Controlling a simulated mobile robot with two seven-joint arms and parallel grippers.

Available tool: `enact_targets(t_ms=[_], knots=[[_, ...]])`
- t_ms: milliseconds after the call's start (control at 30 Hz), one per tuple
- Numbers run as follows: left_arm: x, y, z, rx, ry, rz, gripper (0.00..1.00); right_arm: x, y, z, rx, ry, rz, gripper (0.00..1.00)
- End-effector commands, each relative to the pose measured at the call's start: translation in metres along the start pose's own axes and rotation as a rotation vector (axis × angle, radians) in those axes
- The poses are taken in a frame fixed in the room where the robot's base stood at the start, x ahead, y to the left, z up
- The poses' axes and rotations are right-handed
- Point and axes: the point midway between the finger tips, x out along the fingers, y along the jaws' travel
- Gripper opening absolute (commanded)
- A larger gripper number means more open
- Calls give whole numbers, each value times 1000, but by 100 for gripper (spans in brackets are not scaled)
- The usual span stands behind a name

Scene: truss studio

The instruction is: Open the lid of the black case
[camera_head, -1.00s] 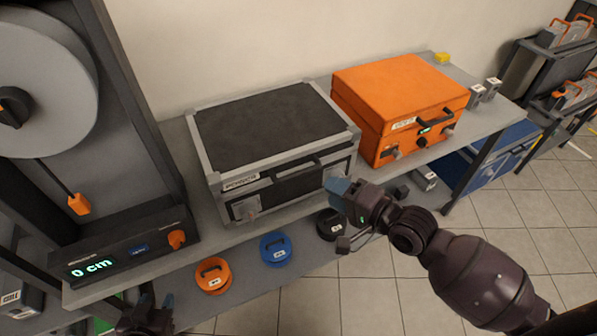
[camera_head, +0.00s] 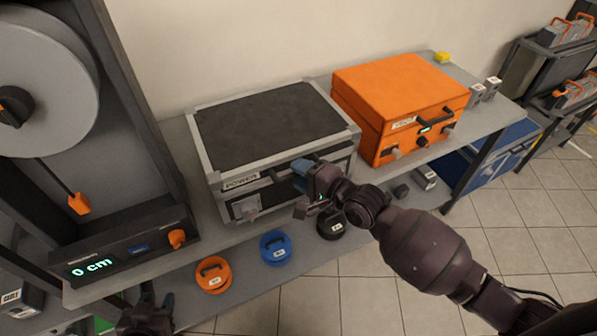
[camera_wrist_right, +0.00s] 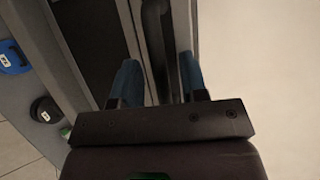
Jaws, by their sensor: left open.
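The black case (camera_head: 275,128) with grey metal edges stands shut on the bench, its lid down. Its front bears a label, a dark handle and a grey latch (camera_head: 247,208) at the left. My right gripper (camera_head: 302,176) is at the case's front, at the handle, and hides part of it. In the right wrist view, the blue fingertips of my right gripper (camera_wrist_right: 160,77) are apart, with the dark handle (camera_wrist_right: 155,35) running between them; contact cannot be told. My left gripper (camera_head: 155,300) is open and empty at the bottom left, away from the case.
An orange case (camera_head: 400,95) stands close to the right of the black case. A spool machine with a display (camera_head: 90,268) stands at the left.

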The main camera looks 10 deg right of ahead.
Motion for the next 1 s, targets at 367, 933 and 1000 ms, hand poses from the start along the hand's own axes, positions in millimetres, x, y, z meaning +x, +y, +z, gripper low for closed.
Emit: enact_targets(t_ms=[367, 933, 1000], knots=[[0, 0, 0, 0, 0, 0, 43, 11, 0, 0, -2, 0, -1, 40], [0, 0, 0, 0, 1, 0, 43, 10, 0, 0, -2, 0, -1, 0], [0, 0, 0, 0, 1, 0, 43, 11, -1, 0, -2, 0, -1, 0]])
